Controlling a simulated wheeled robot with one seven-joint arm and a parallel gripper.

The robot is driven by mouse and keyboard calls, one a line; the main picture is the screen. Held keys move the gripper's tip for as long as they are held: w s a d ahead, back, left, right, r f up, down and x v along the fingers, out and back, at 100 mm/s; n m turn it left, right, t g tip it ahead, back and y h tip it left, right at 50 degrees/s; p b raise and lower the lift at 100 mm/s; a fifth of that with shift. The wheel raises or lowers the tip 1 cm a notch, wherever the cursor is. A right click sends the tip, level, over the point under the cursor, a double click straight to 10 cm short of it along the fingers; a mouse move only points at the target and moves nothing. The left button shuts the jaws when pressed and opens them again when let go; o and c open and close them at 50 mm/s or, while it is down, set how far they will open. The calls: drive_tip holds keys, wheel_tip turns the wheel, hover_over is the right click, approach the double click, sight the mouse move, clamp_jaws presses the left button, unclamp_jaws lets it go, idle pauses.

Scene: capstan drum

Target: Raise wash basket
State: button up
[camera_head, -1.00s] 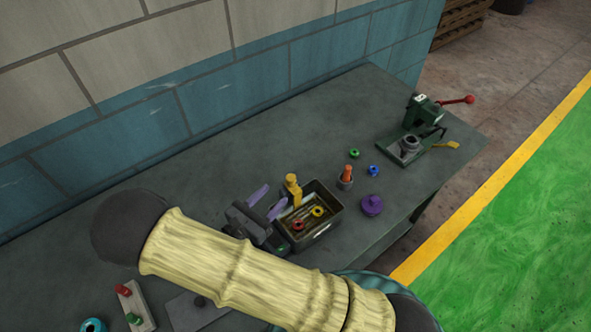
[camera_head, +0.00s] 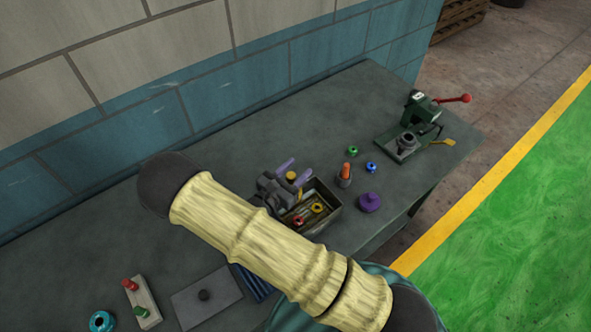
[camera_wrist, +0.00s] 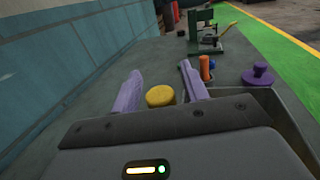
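The wash basket (camera_head: 306,214) sits inside a grey rectangular tank (camera_head: 332,222) on the bench, with a red ring and a yellow ring in it. Its upright yellow handle (camera_head: 291,176) has a round top, which also shows in the wrist view (camera_wrist: 160,96). My gripper (camera_head: 296,169) is at the handle above the tank's far left side, its purple fingers apart. In the wrist view my gripper (camera_wrist: 160,80) has one finger on each side of the yellow top, with visible gaps. My arm and gripper hide the tank's left part.
Right of the tank stand an orange-topped grey holder (camera_head: 345,176), a purple knobbed lid (camera_head: 369,202), and green (camera_head: 352,151) and blue (camera_head: 371,167) rings. A green press (camera_head: 415,127) with a red lever is farther back. The wall (camera_head: 230,95) borders the bench's left side.

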clamp_jaws()
wheel_tip(320, 180, up, 6)
drive_tip(key=p, duration=0.3)
drive_tip(key=shift+w+r, duration=0.1)
drive_tip(key=shift+r, duration=0.05)
drive_tip(key=shift+c, duration=0.2)
unclamp_jaws()
drive_tip(key=shift+o, duration=0.9)
